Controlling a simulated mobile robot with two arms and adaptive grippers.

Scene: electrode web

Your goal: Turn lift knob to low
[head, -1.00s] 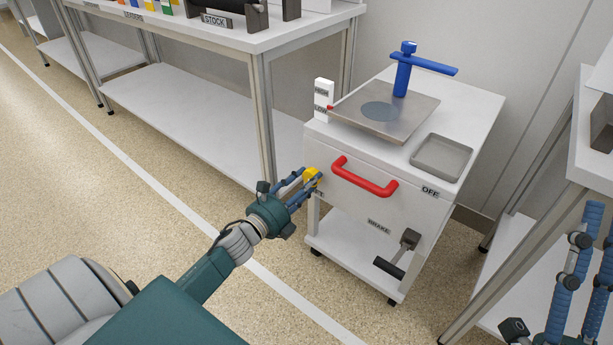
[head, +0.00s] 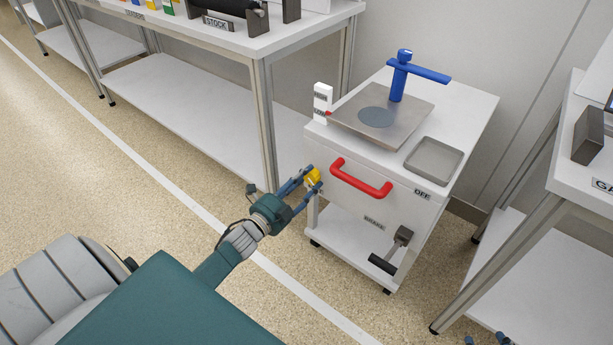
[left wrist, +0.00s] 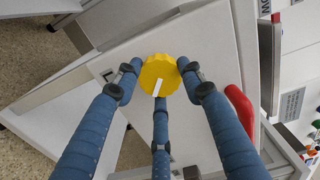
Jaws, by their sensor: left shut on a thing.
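The yellow lift knob (head: 312,177) is on the front left of the white cart. It shows in the left wrist view as a scalloped yellow disc (left wrist: 160,70) with a white mark pointing down and slightly left. My left gripper (head: 308,180) is shut on the knob, with one finger on each side and a third below. The white high/low scale (head: 321,100) stands at the cart's left edge, with a red pointer near its lower label. Only blue fingertips of my right gripper (head: 488,340) show at the bottom edge of the head view.
A red handle (head: 362,182) is just right of the knob. A brake pedal (head: 392,252) is lower down. The cart top (head: 465,105) carries a steel plate, blue arm and grey tray. Tables stand left and right. The floor (head: 140,210) at left is clear.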

